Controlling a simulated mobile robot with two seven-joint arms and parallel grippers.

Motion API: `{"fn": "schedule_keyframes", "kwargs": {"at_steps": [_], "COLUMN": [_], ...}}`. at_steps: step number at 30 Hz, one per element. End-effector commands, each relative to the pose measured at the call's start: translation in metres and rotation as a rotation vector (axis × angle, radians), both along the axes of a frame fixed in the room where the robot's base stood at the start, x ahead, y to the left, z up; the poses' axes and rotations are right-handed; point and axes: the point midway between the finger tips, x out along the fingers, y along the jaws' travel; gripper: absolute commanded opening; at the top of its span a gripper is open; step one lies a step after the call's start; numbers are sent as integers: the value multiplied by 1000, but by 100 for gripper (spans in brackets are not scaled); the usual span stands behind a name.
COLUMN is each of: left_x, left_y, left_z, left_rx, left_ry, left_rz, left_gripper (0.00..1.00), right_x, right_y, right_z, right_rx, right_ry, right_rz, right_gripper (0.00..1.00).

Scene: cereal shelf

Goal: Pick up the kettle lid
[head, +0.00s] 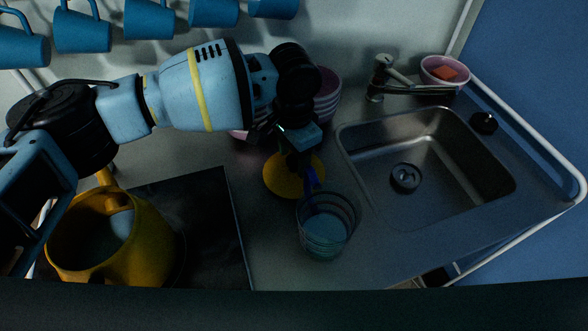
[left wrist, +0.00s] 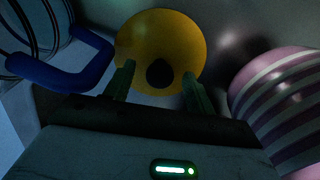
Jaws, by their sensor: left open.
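The kettle lid (head: 279,184), a yellow disc, lies on the counter between the dark hob and the sink. In the left wrist view the lid (left wrist: 160,30) shows its dark round knob (left wrist: 160,74). My left gripper (head: 298,158) is over the lid, pointing down, and partly covers it in the head view. In the left wrist view its fingers are apart, one on each side of the knob; I cannot tell whether they touch the lid. The yellow kettle (head: 152,250) stands open-topped on the left. My right gripper is in neither view.
A clear glass vessel (head: 327,236) with a blue handle (left wrist: 75,75) stands close to the lid. Pink striped bowls (head: 327,98) are stacked behind. The sink (head: 445,165) is right. Blue mugs (head: 148,18) hang above. The dark hob (head: 208,225) has bare space.

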Motion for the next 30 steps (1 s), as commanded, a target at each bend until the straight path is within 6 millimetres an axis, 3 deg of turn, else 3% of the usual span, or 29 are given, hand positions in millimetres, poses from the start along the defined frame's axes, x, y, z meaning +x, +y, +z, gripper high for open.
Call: {"fn": "schedule_keyframes", "kwargs": {"at_steps": [3, 15, 30], "left_x": [0, 0, -1], "left_y": [0, 0, 2], "left_z": [0, 1, 4], "left_rx": [0, 0, -1], "left_ry": [0, 0, -2], "left_rz": [0, 0, 2], "left_gripper": [54, 2, 0], "right_x": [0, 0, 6], "right_y": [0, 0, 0], "right_z": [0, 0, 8], "right_rx": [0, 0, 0], "right_ry": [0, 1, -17], "right_rz": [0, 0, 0], "right_gripper": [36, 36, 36]}}
